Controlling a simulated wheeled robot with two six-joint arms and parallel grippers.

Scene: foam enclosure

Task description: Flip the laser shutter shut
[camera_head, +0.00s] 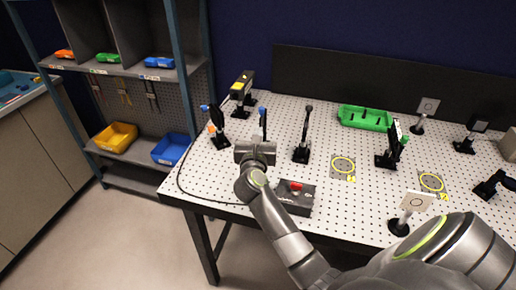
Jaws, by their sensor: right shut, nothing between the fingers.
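My right gripper (257,143) is shut and empty over the near left part of the white perforated table (330,105). A slim upright piece with a blue part (262,116) shows just beyond it; its lower end is hidden by the gripper. I cannot tell whether they touch. To the left stands a black mount with blue and orange parts (214,125). A black post with a rounded top (305,127) stands to the right. A black and yellow device (242,86) is at the back left. I cannot tell which piece is the laser shutter. My left gripper is not in view.
A dark box with a red button (296,187) sits at the front edge, close to my right arm. A green tray (365,118) and several optic mounts (392,148) stand further right. A cable (181,165) runs along the left edge. Shelves with bins (117,136) stand left.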

